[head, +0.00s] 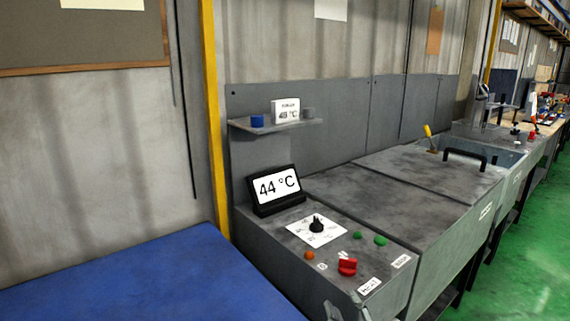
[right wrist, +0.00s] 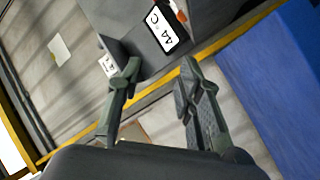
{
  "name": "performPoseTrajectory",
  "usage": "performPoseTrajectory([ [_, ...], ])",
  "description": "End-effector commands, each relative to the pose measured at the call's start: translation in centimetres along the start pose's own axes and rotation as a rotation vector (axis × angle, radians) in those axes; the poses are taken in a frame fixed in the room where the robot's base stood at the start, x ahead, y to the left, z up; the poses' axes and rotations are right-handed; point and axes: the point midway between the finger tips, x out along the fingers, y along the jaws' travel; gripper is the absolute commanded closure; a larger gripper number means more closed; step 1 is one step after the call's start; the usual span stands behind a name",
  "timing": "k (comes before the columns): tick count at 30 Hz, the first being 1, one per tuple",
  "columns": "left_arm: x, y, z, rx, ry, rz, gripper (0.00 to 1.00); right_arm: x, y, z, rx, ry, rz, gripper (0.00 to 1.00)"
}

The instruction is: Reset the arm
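My right gripper (right wrist: 158,78) shows in the right wrist view with its two dark grey-green fingers spread apart. No object shows between the fingers. Beyond the fingertips, apart from them, is the display reading 44 °C (right wrist: 163,28), seen turned. In the head view the same black-framed display (head: 277,187) stands on the grey machine (head: 340,205). I cannot clearly make out the right gripper in the head view. My left gripper is in neither view.
The control panel has a black dial (head: 317,225), a red switch (head: 347,266), green buttons (head: 380,240) and an orange button (head: 309,255). A small shelf (head: 275,126) holds a blue item and a white display. A blue surface (head: 150,285) fills the lower left. Green floor (head: 535,260) is clear at right.

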Motion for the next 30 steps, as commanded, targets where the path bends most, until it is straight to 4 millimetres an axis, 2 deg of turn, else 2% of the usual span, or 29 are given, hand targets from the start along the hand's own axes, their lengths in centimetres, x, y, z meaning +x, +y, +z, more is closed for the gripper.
performPoseTrajectory([
  [1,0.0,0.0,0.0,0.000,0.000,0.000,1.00,-1.9,-1.1,3.5,0.084,-0.130,-0.042,0.67],
  [3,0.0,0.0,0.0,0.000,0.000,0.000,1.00,-4.7,-2.7,7.8,0.186,-0.302,-0.100,0.67],
  [6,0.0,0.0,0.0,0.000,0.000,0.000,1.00,-9.3,-5.0,12.6,0.306,-0.520,-0.178,0.67],
  [9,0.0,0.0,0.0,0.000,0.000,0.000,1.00,-13.6,-6.8,15.5,0.391,-0.687,-0.241,0.67],
  [15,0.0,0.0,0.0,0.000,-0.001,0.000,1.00,-20.7,-9.3,18.6,0.499,-0.932,-0.338,0.67],
  [22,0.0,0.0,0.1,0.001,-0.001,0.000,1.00,-27.9,-11.2,19.9,0.581,-1.154,-0.431,0.67],
  [30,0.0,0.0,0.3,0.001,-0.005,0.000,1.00,-25.7,-15.8,25.2,0.572,-1.174,-0.444,0.67],
])
